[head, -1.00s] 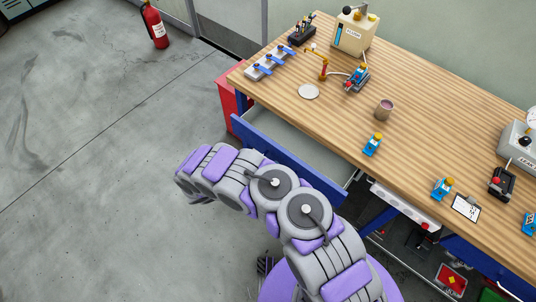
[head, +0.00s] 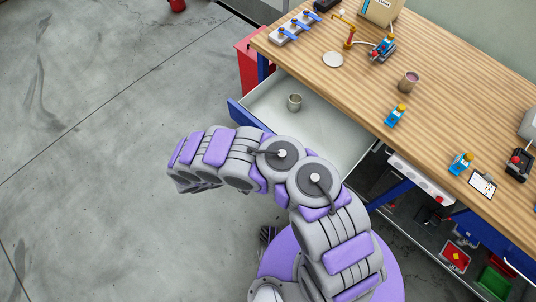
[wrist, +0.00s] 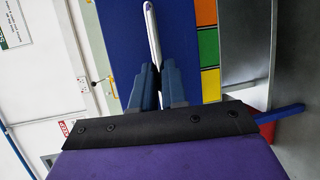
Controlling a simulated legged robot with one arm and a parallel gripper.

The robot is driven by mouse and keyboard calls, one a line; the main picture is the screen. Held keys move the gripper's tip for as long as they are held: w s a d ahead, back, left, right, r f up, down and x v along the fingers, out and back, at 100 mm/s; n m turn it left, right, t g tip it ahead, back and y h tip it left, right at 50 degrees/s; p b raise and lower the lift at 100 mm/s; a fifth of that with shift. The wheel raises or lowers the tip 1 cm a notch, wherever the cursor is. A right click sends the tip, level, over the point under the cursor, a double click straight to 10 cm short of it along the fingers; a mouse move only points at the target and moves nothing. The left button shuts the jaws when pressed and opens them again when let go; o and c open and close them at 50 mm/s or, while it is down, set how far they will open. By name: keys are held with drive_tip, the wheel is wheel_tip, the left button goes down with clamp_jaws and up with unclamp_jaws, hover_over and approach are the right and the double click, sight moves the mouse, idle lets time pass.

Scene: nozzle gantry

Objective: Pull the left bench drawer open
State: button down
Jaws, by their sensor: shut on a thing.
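The left bench drawer is pulled out from under the wooden bench in the head view. Its blue front (head: 236,113) faces the lower left, and its pale inside (head: 320,124) shows. A small grey cup (head: 294,102) stands upright in it. In the wrist view, a blue panel, seemingly the drawer front (wrist: 116,36), carries a thin silver bar handle (wrist: 153,38). My gripper (wrist: 158,74) is shut on this handle. In the head view my arm covers part of the drawer front, and my gripper is hidden behind it.
A red cabinet (head: 247,62) stands by the bench's left end. Open grey floor (head: 110,130) lies to the left.

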drive_tip(key=shift+f, duration=0.2)
drive_tip(key=c, duration=1.2)
unclamp_jaws()
drive_tip(key=shift+w+r, duration=0.1)
drive_tip(key=shift+o, duration=0.2)
drive_tip(key=p+v, duration=0.1)
drive_tip(key=v, duration=1.6)
drive_tip(key=shift+a, duration=0.15)
